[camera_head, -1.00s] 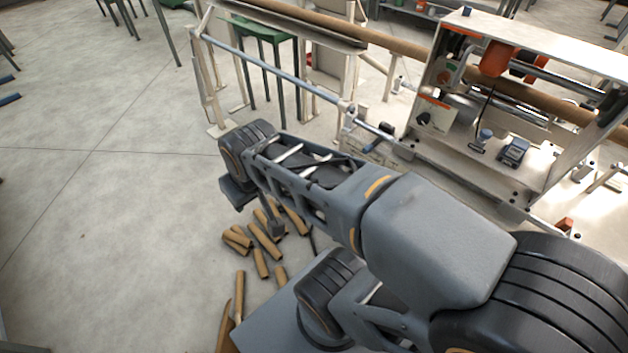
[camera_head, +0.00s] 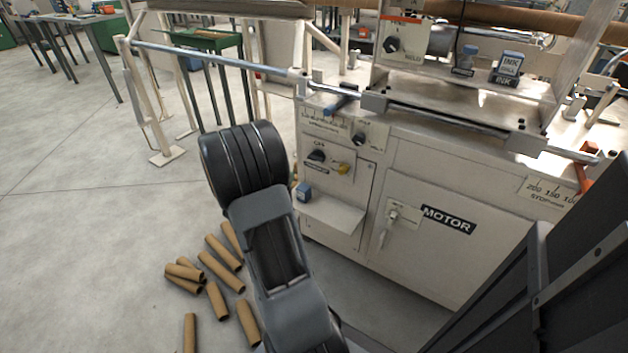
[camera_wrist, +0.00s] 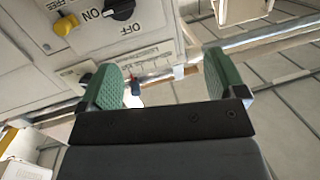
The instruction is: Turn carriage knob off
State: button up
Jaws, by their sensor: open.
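The black knob (camera_head: 317,155) under a small label that seems to begin "CAR" is on the machine's front panel in the head view, left of a yellow knob (camera_head: 343,168). The head view hides the gripper behind my arm.
Another black knob (camera_head: 358,138) is higher on the panel. A ledge (camera_head: 336,212) with a blue block (camera_head: 304,191) juts out below. The MOTOR door (camera_head: 430,231) is to the right. Cardboard tubes (camera_head: 220,259) lie on the floor; open floor is on the left.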

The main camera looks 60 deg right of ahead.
aim_at(314, 160)
jog(key=s+d+f+m+g+h+b, duration=0.1)
jog(key=s+d+f+m+g+b, duration=0.1)
jog(key=s+d+f+g, duration=0.15)
jog(key=shift+n+t, duration=0.25)
jog(key=shift+n, duration=0.05)
jog(key=d+b, duration=0.3)
jog(key=d, duration=0.9)
jog(key=shift+s+d, duration=0.1)
jog(key=shift+s, duration=0.05)
jog(key=shift+c, duration=0.3)
jog(key=c, duration=0.9)
jog(key=shift+o, duration=0.2)
jog(key=shift+r, duration=0.1)
